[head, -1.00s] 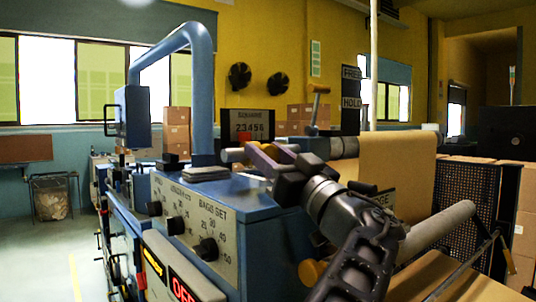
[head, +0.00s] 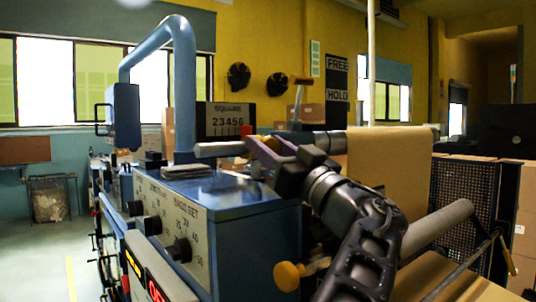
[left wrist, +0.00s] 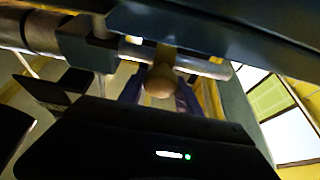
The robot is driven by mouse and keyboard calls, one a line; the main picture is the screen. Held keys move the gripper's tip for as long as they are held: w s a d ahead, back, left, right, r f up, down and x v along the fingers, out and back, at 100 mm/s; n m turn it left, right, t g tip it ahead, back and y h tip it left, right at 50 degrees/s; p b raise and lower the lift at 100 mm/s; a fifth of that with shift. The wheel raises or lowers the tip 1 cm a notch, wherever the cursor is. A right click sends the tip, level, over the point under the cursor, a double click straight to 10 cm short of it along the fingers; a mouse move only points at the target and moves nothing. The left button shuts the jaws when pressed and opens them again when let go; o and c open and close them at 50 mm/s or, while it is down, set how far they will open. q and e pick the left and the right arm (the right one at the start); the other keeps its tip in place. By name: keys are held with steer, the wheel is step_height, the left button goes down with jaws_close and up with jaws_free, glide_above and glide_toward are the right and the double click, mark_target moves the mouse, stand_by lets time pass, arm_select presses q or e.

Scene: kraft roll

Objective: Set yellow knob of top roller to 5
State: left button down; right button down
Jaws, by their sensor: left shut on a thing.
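The yellow knob (left wrist: 160,82) sits between the purple-grey fingers of my left gripper (left wrist: 160,92) in the left wrist view. In the head view my left gripper (head: 268,152) is shut around it at the top roller bar (head: 220,149), and the fingers hide most of the knob. The scale plate (head: 226,121), marked SQUARE with digits 2 to 6, stands behind the bar. A red pointer (head: 246,130) shows at the right end of the scale, close to the 6 from this angle. My right gripper is not in view.
Another yellow knob (head: 288,276) is on a lower roller at the front. The blue machine housing (head: 235,215) with black dials lies left of my arm. A kraft paper roll (head: 390,165) is at the right. A blue bent pipe (head: 182,70) rises behind the housing.

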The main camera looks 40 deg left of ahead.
arm_select(q)
steer(key=shift+s+a, duration=0.15)
steer(key=shift+s, duration=0.4)
steer(key=c, duration=1.3)
jaws_free()
steer(key=shift+s, duration=0.1)
steer(key=o, duration=0.3)
steer(key=shift+w, duration=0.25)
steer(key=shift+o, duration=0.7)
steer(key=shift+s, duration=0.1)
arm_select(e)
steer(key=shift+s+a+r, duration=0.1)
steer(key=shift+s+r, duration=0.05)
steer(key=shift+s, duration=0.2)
